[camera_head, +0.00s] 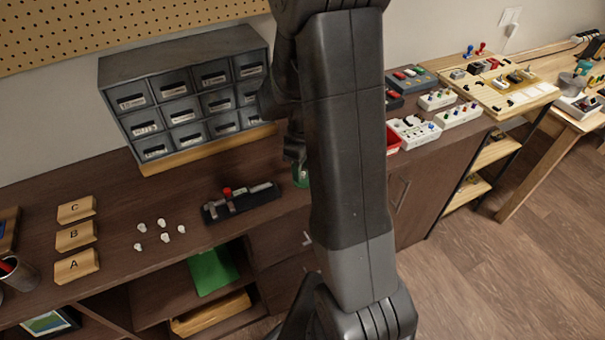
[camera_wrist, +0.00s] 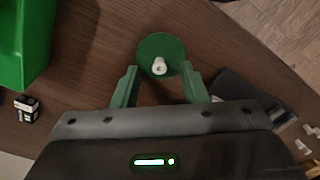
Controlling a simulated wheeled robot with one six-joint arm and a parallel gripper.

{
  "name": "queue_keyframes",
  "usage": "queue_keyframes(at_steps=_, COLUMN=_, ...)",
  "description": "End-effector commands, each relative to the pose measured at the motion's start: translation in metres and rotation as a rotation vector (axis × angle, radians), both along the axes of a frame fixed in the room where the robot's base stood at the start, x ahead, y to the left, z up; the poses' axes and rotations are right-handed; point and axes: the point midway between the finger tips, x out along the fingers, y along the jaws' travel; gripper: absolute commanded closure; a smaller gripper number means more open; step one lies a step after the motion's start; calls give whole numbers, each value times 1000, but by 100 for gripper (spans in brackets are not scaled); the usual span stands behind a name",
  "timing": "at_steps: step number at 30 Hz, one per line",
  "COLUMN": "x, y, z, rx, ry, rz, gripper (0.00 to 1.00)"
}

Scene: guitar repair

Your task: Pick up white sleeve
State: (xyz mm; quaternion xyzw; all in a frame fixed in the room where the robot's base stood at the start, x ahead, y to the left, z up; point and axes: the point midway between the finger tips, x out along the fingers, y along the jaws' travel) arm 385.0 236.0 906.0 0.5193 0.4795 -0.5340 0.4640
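A small white sleeve (camera_wrist: 159,67) with a hole in its end is on a round green disc (camera_wrist: 153,47) in the wrist view. My gripper (camera_wrist: 161,78) is open, its two green fingers on either side of the sleeve. Gaps show between the sleeve and both fingers; I cannot tell the height between them. In the head view my arm hides the sleeve. A green patch shows beside my arm there, but I cannot tell whether it is the disc or a finger.
A grey drawer cabinet (camera_head: 185,95) stands behind. A black holder (camera_head: 241,202), several white pieces (camera_head: 161,226) and lettered wooden blocks (camera_head: 76,237) are on the brown bench. In the wrist view, a green container (camera_wrist: 22,45) is left and a dark object (camera_wrist: 240,92) right.

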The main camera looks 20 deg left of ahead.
Motion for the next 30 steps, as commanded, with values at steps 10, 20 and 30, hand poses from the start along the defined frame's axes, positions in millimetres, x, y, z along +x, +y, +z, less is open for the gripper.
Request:
queue_keyframes(at_steps=10, x=0, y=0, z=-11, rx=0, ry=0, rz=-1, gripper=60)
queue_keyframes(at_steps=20, x=0, y=0, z=-11, rx=0, ry=0, rz=-1, gripper=100)
queue_keyframes(at_steps=30, x=0, y=0, z=-8, rx=1, ry=-1, rz=-1, gripper=100)
